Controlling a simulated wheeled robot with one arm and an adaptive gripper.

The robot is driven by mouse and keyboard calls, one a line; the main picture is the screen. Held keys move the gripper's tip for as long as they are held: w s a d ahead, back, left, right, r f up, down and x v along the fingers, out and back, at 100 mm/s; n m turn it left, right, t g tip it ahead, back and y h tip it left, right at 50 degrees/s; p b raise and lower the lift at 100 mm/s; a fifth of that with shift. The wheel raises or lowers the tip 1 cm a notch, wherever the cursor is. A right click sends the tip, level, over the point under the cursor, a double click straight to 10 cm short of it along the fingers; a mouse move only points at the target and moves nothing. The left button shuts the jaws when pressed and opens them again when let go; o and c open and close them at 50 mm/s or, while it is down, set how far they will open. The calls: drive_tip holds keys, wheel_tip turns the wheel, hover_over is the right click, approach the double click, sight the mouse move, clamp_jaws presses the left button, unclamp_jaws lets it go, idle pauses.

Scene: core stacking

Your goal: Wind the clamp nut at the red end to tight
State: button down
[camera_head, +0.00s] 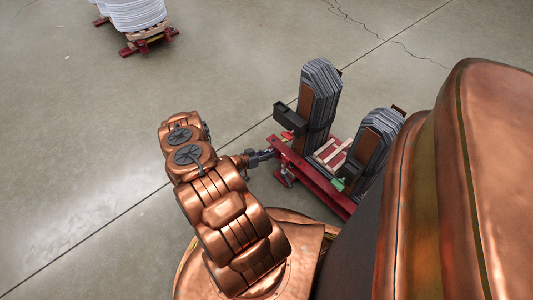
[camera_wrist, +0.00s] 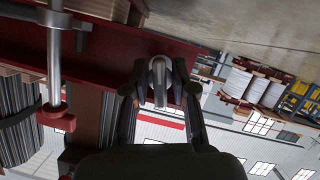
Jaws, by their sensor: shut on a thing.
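The clamp nut (camera_wrist: 159,75) shows as a small pale metal part between my fingertips in the wrist view. My gripper (camera_wrist: 159,68) is shut on it, one dark finger on each side. In the head view my gripper (camera_head: 270,154) reaches the left end of the red clamp beam (camera_head: 318,188). A small red mark (camera_head: 287,135) lies close above this end, and a green mark (camera_head: 338,185) lies toward the other end. The beam also shows in the wrist view (camera_wrist: 105,45). The nut is too small to make out in the head view, and its thread is hidden.
Two dark laminated core legs stand behind the beam, a left one (camera_head: 319,95) and a right one (camera_head: 377,140). A black box (camera_head: 291,117) juts out near the left leg. A steel rod (camera_wrist: 54,65) stands left of my fingers in the wrist view. The floor to the left is clear.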

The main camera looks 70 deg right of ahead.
drive_tip(key=shift+m+p, duration=0.3)
drive_tip(key=shift+p, duration=0.25)
drive_tip(key=shift+r+t+p, duration=0.1)
drive_tip(key=shift+t+p, duration=0.2)
drive_tip(key=shift+p, duration=0.05)
drive_tip(key=c, duration=0.9)
unclamp_jaws()
drive_tip(key=shift+o, duration=0.2)
drive_tip(key=v, duration=1.2)
drive_tip(key=shift+f, duration=0.25)
drive_tip(key=shift+a, duration=0.1)
